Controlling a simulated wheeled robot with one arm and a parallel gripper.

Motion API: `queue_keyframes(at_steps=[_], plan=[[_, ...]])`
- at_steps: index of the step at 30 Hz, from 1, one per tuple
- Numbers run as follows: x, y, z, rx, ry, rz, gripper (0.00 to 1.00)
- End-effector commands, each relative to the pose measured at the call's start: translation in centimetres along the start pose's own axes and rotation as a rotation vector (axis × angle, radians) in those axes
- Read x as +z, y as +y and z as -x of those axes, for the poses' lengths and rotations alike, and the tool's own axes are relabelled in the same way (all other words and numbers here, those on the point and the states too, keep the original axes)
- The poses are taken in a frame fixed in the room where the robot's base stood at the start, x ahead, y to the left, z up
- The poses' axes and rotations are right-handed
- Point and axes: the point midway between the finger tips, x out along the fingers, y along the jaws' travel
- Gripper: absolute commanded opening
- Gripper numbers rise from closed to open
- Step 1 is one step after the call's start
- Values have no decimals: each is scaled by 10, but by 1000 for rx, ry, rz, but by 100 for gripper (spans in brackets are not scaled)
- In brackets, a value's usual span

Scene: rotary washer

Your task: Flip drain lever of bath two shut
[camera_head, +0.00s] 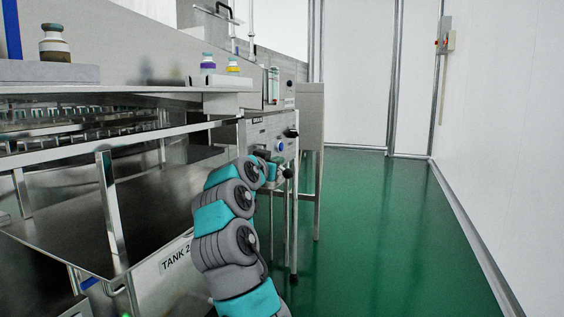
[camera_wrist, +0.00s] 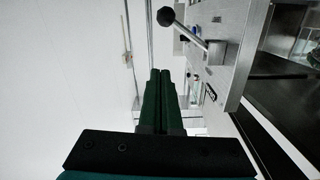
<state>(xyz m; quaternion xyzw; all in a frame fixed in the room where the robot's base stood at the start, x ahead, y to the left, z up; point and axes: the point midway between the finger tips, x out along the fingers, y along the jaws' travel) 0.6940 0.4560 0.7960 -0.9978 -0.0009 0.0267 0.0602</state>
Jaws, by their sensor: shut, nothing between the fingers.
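In the wrist view a lever with a metal rod and a round black knob (camera_wrist: 166,16) sticks out from a steel panel (camera_wrist: 228,50). My gripper (camera_wrist: 160,73) is shut and empty, its dark green fingers side by side, below and apart from the knob in that picture. In the head view my arm reaches to the front of the steel washer, and my gripper (camera_head: 273,171) is small and partly hidden by my wrist. A black knob (camera_head: 288,172) shows just right of it; another black knob (camera_head: 292,133) sits higher on the panel. I cannot read which bath each serves.
A basin marked TANK 2 (camera_head: 176,257) stands left of my arm. Bottles (camera_head: 54,43) stand on the shelf above it. Thin steel legs (camera_head: 318,190) stand beyond the panel. The green floor (camera_head: 380,230) to the right is clear up to the white wall.

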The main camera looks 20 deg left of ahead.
Motion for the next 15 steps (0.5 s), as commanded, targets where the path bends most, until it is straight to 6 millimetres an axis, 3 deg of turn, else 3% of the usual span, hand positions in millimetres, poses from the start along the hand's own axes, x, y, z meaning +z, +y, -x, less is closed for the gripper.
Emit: queue_keyframes(at_steps=[6, 15], plan=[[0, 0, 16, 0, 2, 1, 0], [-1, 0, 18, 0, 2, 1, 0]])
